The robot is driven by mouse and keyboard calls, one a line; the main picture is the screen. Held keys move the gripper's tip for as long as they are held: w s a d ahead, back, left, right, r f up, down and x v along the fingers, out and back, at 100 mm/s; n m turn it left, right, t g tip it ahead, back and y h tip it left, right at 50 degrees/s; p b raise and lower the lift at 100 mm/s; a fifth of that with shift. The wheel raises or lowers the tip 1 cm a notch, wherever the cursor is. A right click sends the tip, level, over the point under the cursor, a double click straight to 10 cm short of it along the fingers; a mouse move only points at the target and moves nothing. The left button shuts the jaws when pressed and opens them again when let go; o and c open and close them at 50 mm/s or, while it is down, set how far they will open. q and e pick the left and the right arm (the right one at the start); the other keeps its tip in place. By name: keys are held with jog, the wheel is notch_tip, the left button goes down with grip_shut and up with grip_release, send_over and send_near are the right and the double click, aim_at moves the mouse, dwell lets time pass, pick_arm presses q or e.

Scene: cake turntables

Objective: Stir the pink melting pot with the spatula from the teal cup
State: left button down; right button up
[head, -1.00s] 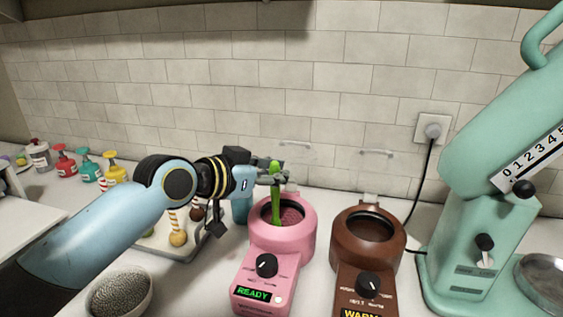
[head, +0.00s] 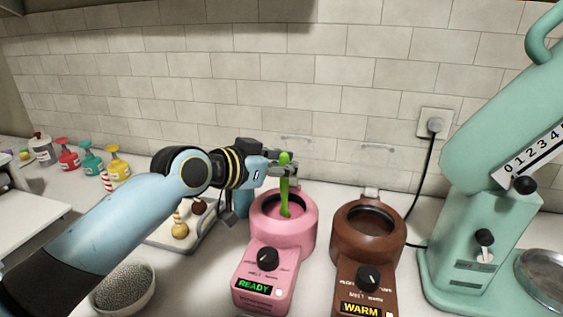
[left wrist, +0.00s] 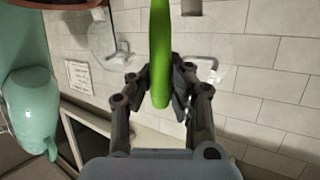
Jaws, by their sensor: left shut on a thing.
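The pink melting pot (head: 266,257) stands on the counter with its lid opening up and a green READY display. My left gripper (head: 279,168) is shut on the upper part of the green spatula (head: 285,192) above the pot. The spatula is nearly upright, and its lower end is inside the pot's opening. The left wrist view shows the green handle (left wrist: 160,45) between the fingers (left wrist: 160,88). A teal cup (head: 243,205) shows partly behind my left wrist, to the left of the pot. My right gripper is not in view.
A brown melting pot (head: 360,272) reading WARM stands close on the right, and a teal mixer (head: 476,235) beyond it. A tray with cake pops (head: 178,242) and a bowl of dark grains (head: 124,290) lie left. Pump bottles (head: 92,160) stand far left.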

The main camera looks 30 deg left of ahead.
pick_arm(q)
jog(key=shift+s, duration=0.1)
jog(key=shift+r, duration=0.15)
jog(key=shift+r+p, duration=2.45)
jog(key=shift+r, duration=0.1)
notch_tip(320, 180, up, 4)
jog(key=p, duration=0.3)
jog(key=shift+r+p, duration=0.1)
jog(key=shift+p, duration=0.3)
